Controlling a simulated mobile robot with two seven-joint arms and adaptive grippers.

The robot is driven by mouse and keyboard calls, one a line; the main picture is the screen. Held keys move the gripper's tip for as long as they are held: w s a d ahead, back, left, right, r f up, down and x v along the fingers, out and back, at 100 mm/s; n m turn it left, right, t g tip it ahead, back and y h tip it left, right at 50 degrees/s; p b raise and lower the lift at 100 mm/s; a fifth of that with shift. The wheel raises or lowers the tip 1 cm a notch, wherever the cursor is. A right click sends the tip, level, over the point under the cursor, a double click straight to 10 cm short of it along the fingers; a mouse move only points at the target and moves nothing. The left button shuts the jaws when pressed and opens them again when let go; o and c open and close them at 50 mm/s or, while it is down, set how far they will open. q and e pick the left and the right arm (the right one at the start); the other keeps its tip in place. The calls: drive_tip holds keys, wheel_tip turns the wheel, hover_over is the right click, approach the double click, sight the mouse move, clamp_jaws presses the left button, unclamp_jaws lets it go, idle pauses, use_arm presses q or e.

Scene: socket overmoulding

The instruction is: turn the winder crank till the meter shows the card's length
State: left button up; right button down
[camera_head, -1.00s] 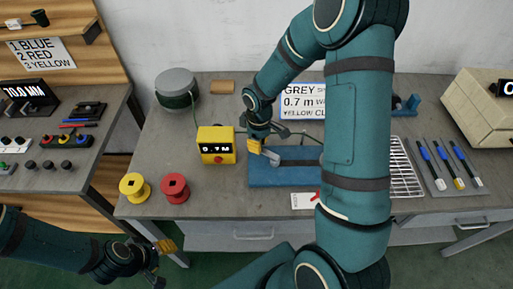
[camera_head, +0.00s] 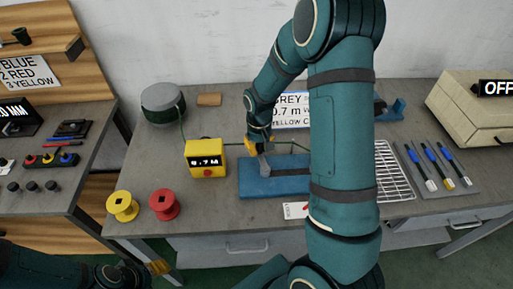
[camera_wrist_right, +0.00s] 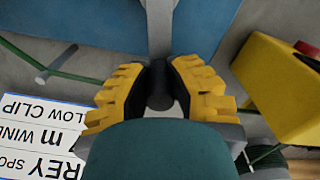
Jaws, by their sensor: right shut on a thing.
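The yellow meter (camera_head: 206,158) reads 0.7 M in the head view; its side shows in the wrist view (camera_wrist_right: 285,90). The card (camera_head: 293,110) lies behind the winder, partly hidden by my right arm; "GREY", "0.7 m" and "YELLOW CLIP" are readable. The winder's blue base (camera_head: 258,187) lies right of the meter. My right gripper (camera_head: 254,146) is over it, shut on the crank's handle (camera_wrist_right: 160,98). The grey crank arm (camera_wrist_right: 160,30) runs from the handle over the blue base. My left gripper (camera_head: 145,272) is low at the front left, its fingers unclear.
A green cable runs from the grey spool (camera_head: 163,102) towards the meter. Yellow (camera_head: 122,206) and red (camera_head: 164,204) spools stand at the front left. A wire rack (camera_head: 394,172) and several blue-handled tools (camera_head: 428,165) lie right. A beige box reading OFF (camera_head: 470,105) stands far right.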

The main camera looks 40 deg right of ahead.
drive_tip(key=shift+d, duration=0.1)
idle(0.3)
drive_tip(key=c, duration=0.8)
unclamp_jaws()
drive_tip(key=shift+c, duration=0.2)
wheel_tip(320, 180, up, 12)
